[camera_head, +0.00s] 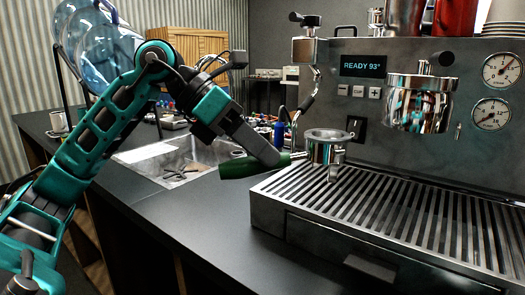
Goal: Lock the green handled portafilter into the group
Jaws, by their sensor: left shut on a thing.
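The portafilter has a green handle (245,166) and a round metal basket (325,148) with spouts below. My left gripper (268,153) is shut on the handle, close to the basket. The basket is level, over the left edge of the machine's drip tray (350,209); I cannot tell whether its spout touches the grate. The group (420,100) is a chrome cylinder on the machine's front, to the right of the basket and higher than it. The portafilter is apart from the group. My right gripper does not show.
A steam wand (310,95) hangs at the machine's left side, close behind the basket. Cups stand on top of the machine.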

